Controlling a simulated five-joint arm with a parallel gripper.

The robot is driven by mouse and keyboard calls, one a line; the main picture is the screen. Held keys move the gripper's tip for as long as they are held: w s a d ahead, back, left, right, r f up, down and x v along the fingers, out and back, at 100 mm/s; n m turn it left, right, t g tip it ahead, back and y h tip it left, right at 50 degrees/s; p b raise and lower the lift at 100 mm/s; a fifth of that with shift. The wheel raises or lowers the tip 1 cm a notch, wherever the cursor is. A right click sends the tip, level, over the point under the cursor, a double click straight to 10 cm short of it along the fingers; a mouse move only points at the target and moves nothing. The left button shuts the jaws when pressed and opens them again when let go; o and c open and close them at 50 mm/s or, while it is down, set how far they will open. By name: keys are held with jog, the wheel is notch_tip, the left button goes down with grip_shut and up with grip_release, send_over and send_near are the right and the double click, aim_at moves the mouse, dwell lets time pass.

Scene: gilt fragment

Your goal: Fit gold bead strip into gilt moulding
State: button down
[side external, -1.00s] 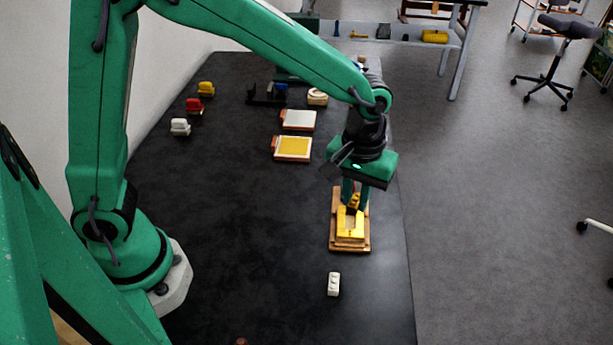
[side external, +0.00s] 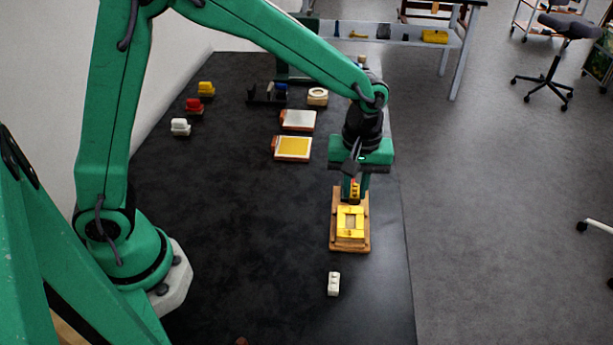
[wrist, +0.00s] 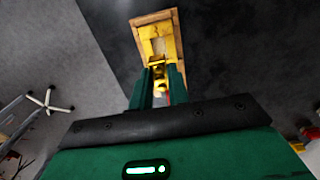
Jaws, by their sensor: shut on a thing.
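The gilt moulding (side external: 342,230) is a yellow-gold frame with a recessed middle, lying on a wooden base (side external: 334,240) near the table's right edge. It also shows ahead of the fingers in the wrist view (wrist: 150,36). My gripper (side external: 355,192) points down over the far end of the moulding. It is shut on the gold bead strip (side external: 354,188), which shows yellow between the fingers, and in the wrist view (wrist: 158,70) too. The fingers hide part of the strip, and I cannot tell whether it touches the moulding.
A white studded block (side external: 334,284) lies in front of the base. Two trays, one with a yellow face (side external: 293,147) and one white (side external: 299,119), lie to the left. Small red, yellow and white items (side external: 194,105) stand farther left. The dark table's middle is clear.

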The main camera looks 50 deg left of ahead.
jog(key=shift+f, duration=0.15)
send_over(350, 223)
jog(key=shift+f, duration=2.7)
jog(key=shift+f, duration=0.9)
jog(key=c, duration=1.3)
grip_release()
jog(key=shift+o, duration=0.2)
jog(key=shift+r, duration=0.1)
jog(key=shift+r, duration=3.85)
